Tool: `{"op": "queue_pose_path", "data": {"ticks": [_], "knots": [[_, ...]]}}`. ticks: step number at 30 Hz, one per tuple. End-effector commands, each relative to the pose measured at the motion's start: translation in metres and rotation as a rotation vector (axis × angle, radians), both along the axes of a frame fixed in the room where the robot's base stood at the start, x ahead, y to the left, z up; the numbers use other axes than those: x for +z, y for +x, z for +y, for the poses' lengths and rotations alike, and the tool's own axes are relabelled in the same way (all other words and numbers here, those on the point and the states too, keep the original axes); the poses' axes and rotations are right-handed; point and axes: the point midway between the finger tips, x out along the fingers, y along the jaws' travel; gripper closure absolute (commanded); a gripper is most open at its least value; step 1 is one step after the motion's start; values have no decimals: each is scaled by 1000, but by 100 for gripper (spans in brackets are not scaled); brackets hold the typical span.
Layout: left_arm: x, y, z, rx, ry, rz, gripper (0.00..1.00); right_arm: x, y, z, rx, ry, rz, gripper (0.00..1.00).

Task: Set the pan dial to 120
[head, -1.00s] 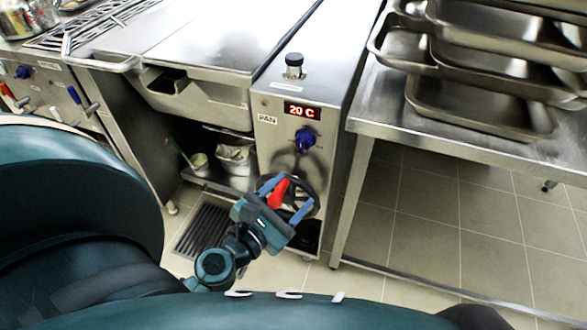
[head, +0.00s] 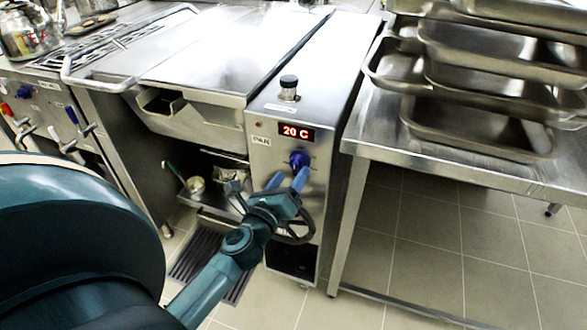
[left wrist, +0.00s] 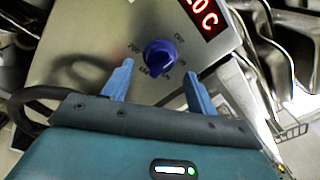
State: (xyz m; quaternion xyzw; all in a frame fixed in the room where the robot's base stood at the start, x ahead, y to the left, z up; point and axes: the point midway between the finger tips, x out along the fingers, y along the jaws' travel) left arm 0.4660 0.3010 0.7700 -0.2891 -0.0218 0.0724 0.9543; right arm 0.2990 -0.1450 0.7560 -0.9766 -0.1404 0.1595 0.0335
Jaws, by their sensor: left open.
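The pan dial is a blue knob (head: 299,160) on the front of the steel PAN unit (head: 262,152), under a red display (head: 296,132) that reads 20 C. In the left wrist view the dial (left wrist: 160,56) sits just beyond and between the two blue fingertips, with printed marks around it. My left gripper (head: 287,180) is open and empty, just below and in front of the dial; it also shows in the left wrist view (left wrist: 159,80). I cannot tell whether a finger touches the dial. My right gripper is not in view.
A black handwheel (head: 300,228) is on the unit's front below the dial. A steel table (head: 450,160) with stacked trays (head: 480,110) stands to the right. A black-topped knob (head: 288,84) is on top of the unit. Floor is open under the table.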

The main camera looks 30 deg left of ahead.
Motion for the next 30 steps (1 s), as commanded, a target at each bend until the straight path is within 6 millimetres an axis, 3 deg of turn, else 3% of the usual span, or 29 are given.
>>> {"op": "queue_pose_path", "data": {"ticks": [6, 17, 30], "knots": [[0, 23, 3, -1, 1, 0, 42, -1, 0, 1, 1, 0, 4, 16], [0, 27, 4, 0, 1, 0, 43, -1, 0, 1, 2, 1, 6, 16], [0, 26, 4, 0, 1, 0, 79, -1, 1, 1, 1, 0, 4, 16]]}}
